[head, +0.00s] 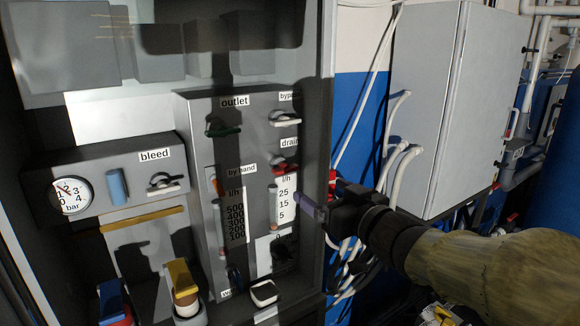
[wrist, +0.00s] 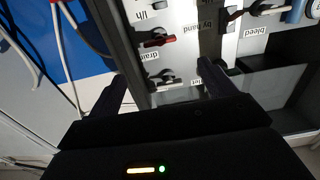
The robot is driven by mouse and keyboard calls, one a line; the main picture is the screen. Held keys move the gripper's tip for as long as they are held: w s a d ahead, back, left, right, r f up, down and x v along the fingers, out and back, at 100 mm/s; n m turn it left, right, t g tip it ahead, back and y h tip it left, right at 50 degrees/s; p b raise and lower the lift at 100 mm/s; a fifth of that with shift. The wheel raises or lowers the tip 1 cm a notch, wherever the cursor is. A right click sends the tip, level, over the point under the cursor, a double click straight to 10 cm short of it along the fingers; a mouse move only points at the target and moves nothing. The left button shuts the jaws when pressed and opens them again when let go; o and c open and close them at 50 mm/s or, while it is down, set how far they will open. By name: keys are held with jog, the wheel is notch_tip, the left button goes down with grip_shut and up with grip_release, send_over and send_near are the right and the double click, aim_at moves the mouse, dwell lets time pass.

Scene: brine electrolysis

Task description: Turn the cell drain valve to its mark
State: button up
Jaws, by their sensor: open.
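The drain valve has a red handle (head: 285,168) just under the "drain" label on the grey panel. In the wrist view, which shows the panel upside down, the red handle (wrist: 158,40) lies roughly level across, beside that label. I cannot make out its mark. My gripper (head: 312,207) is to the right of and below the handle in the head view, apart from it. The red handle shows beyond the fingertips.
A grey-handled bypass valve (head: 285,118) sits above the drain valve, and a green-handled outlet valve (head: 222,130) to its left. Flow tubes with scales stand below. A bleed valve (head: 165,184) and pressure gauge (head: 71,195) are at left. A grey cabinet (head: 430,110) and hoses are at right.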

aim_at(289, 170)
jog(key=p+x, duration=0.4)
jog(key=x, duration=1)
jog(key=shift+w+a, duration=0.15)
jog(key=shift+w, duration=0.05)
jog(key=c, duration=1)
